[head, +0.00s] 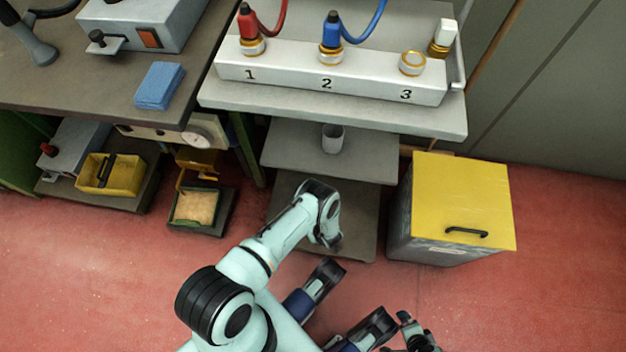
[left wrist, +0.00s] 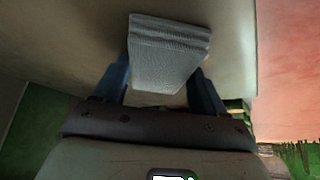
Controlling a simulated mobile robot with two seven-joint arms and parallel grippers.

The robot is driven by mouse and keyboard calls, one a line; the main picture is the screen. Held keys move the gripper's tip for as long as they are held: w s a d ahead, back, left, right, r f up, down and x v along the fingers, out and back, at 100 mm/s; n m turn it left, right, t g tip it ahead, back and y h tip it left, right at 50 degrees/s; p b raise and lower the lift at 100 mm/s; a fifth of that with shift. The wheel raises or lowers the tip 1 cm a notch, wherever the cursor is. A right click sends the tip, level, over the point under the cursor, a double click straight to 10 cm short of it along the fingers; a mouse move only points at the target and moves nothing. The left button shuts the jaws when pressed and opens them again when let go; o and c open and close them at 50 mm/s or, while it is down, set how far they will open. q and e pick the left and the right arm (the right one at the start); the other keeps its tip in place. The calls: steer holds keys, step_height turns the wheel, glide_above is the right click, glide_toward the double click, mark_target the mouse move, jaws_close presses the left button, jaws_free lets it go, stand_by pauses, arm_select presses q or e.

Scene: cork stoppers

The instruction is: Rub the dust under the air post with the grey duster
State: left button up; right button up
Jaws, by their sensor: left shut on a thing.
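The grey duster (left wrist: 165,60) is held between the blue fingers of my left gripper (left wrist: 165,88) in the left wrist view. A pale surface lies behind it; I cannot tell whether they touch. In the head view my left arm reaches over the lower shelf, and its fingers and the duster are hidden. The white manifold (head: 300,78) bears post 1 with a red plug (head: 248,22), post 2 with a blue plug (head: 331,30), and bare post 3 (head: 412,63). No label shows which is the air post. I see no dust. I cannot make out my right gripper's jaws.
A blue cloth (head: 159,85) lies on the left bench. A yellow-lidded bin (head: 465,200) stands to the right. Yellow trays (head: 112,174) sit low on the left. Red floor is open in front.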

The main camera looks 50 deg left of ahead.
arm_select(q)
steer(key=shift+s+d+p, duration=0.4)
steer(key=shift+s+d, duration=0.45)
steer(key=shift+s, duration=0.25)
steer(key=shift+s+d+p, duration=0.4)
steer(key=shift+s+d, duration=0.4)
steer(key=shift+s, duration=0.3)
steer(key=shift+w+r+p, duration=0.1)
steer(key=shift+r+p, duration=1.85)
steer(key=shift+r, duration=1.05)
step_height(320, 180, up, 3)
steer(key=shift+f+p, duration=0.1)
steer(key=shift+p, duration=0.85)
